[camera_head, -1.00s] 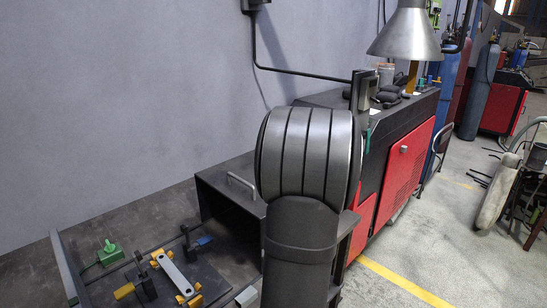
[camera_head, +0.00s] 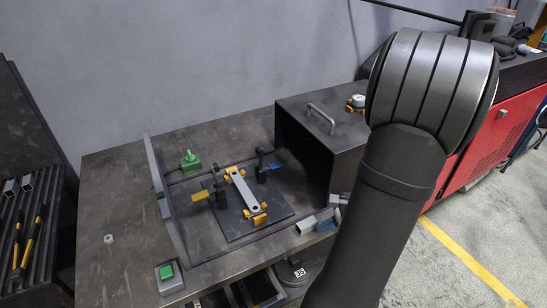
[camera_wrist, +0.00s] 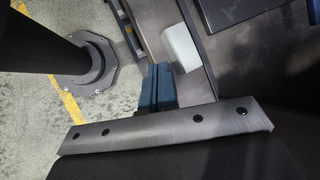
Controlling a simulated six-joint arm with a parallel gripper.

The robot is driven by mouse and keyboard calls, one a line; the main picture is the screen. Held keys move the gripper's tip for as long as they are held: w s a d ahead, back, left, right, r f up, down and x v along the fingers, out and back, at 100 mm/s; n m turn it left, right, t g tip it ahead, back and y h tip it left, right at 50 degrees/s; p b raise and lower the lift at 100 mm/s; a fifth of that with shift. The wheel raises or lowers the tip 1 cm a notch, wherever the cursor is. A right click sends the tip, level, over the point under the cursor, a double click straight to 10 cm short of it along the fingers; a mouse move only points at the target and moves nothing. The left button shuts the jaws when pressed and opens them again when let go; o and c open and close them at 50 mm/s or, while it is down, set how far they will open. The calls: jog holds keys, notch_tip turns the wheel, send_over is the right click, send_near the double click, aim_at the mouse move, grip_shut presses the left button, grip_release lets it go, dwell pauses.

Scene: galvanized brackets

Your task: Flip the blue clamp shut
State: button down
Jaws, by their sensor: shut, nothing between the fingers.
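The blue clamp (camera_head: 272,165) is at the right side of the fixture plate. Its blue handle sticks out to the right of a dark upright post, and at this size I cannot make out its exact angle. A flat grey bracket (camera_head: 240,190) lies across yellow supports in the middle of the plate. A yellow-handled clamp (camera_head: 201,196) is on the left side. My gripper (camera_head: 326,223) is partly hidden by my arm, near the table's front right edge, well apart from the blue clamp. In the wrist view its blue fingers (camera_wrist: 159,74) are together and empty.
A dark box with a handle (camera_head: 320,120) stands right of the fixture. A pale block (camera_head: 306,225) lies at the front edge, also in the wrist view (camera_wrist: 181,47). A green device (camera_head: 190,161) sits behind left. A green button box (camera_head: 168,276) is front left.

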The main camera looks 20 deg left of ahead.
jog(key=a+y, duration=0.1)
jog(key=a+r+t+y, duration=0.1)
jog(key=a+r+n+t, duration=0.1)
jog(key=shift+s+a+y, duration=0.1)
jog(key=shift+s+y, duration=0.2)
jog(key=shift+y, duration=0.1)
jog(key=w+r+n+t+y, duration=0.2)
jog(key=w+t+y, duration=0.3)
jog(key=w+t, duration=0.2)
jog(key=shift+a+r+t, duration=0.2)
jog(key=shift+r+t, duration=0.15)
jog(key=shift+t, duration=0.15)
jog(key=shift+a, duration=0.1)
jog(key=x, duration=1.9)
jog(key=shift+w+a+r, duration=0.15)
jog(key=shift+a, duration=0.25)
